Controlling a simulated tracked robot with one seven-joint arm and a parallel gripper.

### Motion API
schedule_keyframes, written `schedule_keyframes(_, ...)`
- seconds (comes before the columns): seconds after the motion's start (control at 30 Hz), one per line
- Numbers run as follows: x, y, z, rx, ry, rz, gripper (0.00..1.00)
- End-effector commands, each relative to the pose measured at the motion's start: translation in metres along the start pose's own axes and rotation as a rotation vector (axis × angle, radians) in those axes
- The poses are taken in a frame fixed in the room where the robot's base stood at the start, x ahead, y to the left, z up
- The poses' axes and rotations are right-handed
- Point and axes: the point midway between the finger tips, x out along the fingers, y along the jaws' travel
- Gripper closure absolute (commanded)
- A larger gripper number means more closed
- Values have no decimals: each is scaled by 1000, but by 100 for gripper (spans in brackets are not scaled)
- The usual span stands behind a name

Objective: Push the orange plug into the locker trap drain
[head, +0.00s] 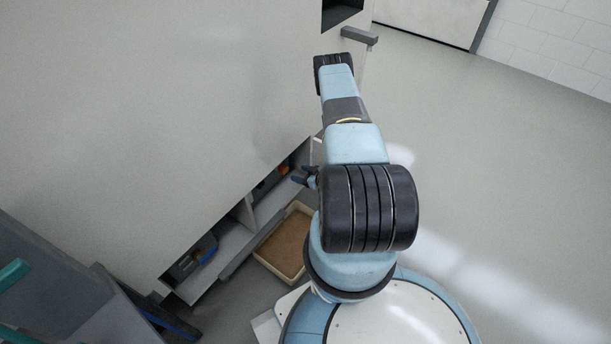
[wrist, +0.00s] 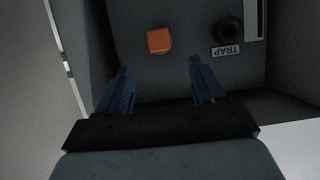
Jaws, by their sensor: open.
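The orange plug (wrist: 159,40) shows in the wrist view on a dark grey surface inside the locker, a little above and between my fingertips. The trap drain (wrist: 228,30) is a dark round fitting to its right, with a white "TRAP" label just below it. The plug and the drain are apart. My gripper (wrist: 160,82) is open, its two blue fingers spread with nothing between them. In the head view my gripper (head: 306,176) is at the locker opening, partly hidden behind my arm. A small orange patch (head: 283,169) shows inside the locker there.
The open locker (head: 235,238) runs along the bottom of the large grey vehicle wall (head: 150,110). A shallow tray with brown contents (head: 304,210) stands on the floor in front of it. Dark items with blue (head: 192,258) fill the locker's left bay. Floor to the right is clear.

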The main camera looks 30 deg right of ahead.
Motion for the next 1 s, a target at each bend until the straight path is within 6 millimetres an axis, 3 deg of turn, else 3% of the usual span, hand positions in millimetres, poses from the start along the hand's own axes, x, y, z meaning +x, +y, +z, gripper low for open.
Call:
schedule_keyframes(0.53,83,1,0,-1,0,2,32)
schedule_keyframes(0.73,98,1,0,1,-1,3,32)
schedule_keyframes(1.0,101,1,0,1,-1,3,32)
